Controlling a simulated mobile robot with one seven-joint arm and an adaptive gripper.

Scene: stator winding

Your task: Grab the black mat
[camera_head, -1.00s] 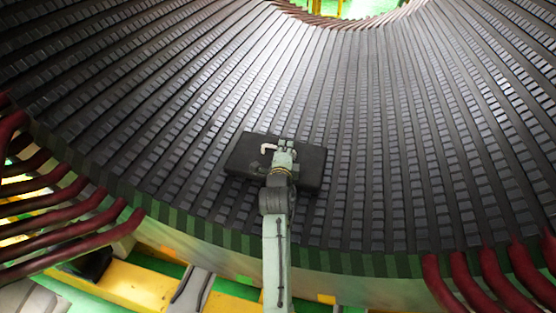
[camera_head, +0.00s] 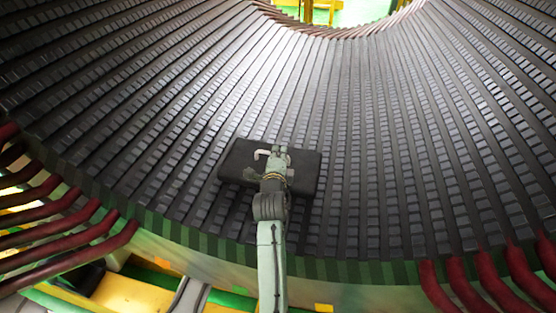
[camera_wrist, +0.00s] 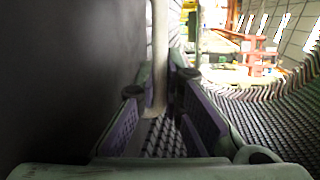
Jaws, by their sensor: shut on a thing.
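The black mat (camera_head: 236,161) is a dark rectangular slab over the lower middle of the stator's slotted face in the head view. A pale bent handle (camera_head: 260,153) shows at its near side. My gripper (camera_head: 273,160) is in front of the mat, shut on the handle. In the wrist view the mat (camera_wrist: 65,80) fills the left side as a dark surface. The pale handle bar (camera_wrist: 160,55) runs between the two purple-padded fingers of my gripper (camera_wrist: 160,88). I cannot tell whether the mat touches the stator.
The stator's ribbed face (camera_head: 400,140) spreads around the mat. Dark red bent bars (camera_head: 65,215) stick out at the lower left, and more red bars (camera_head: 490,280) at the lower right. Yellow and green framework lies below the rim.

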